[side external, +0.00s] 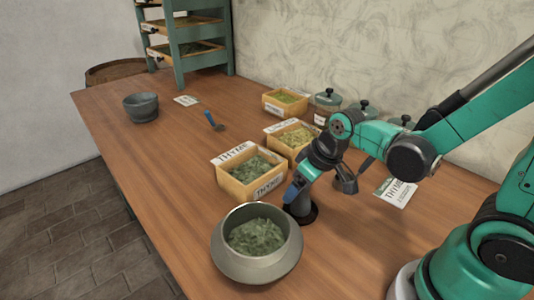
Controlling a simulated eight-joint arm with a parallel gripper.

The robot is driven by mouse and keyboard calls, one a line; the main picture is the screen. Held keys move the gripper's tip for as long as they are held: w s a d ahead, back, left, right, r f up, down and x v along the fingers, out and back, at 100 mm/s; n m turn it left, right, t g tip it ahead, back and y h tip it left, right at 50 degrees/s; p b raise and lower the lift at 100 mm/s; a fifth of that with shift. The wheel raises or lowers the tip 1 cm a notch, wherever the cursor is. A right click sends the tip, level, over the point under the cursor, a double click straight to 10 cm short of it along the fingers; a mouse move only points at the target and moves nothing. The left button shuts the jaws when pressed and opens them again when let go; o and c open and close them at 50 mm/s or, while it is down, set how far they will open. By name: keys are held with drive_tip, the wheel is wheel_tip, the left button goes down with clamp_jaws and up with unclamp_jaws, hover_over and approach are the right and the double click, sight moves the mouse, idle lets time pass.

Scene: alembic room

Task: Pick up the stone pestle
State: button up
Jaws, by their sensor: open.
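I cannot pick out the stone pestle with certainty. A dark upright piece on a round black foot (302,212) stands on the table just below my gripper, and part of it is hidden by the gripper. A grey stone-like bowl (141,108) sits at the far left of the table, and no pestle shows in it. My gripper (318,190) is open and hangs low over the table, right of the metal pot (256,268) of green herbs. Whether it touches the dark piece cannot be told.
Herb boxes labelled thyme (251,176), with other boxes (290,140) behind, stand close left of the arm. Lidded jars (326,106) line the wall. A blue-handled tool (212,121) lies mid-table. A label card (396,192) lies right. The table's left part is mostly clear.

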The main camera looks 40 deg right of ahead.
drive_tip(key=shift+w+f, duration=0.1)
drive_tip(key=shift+f, duration=0.2)
clamp_jaws()
idle(1.4)
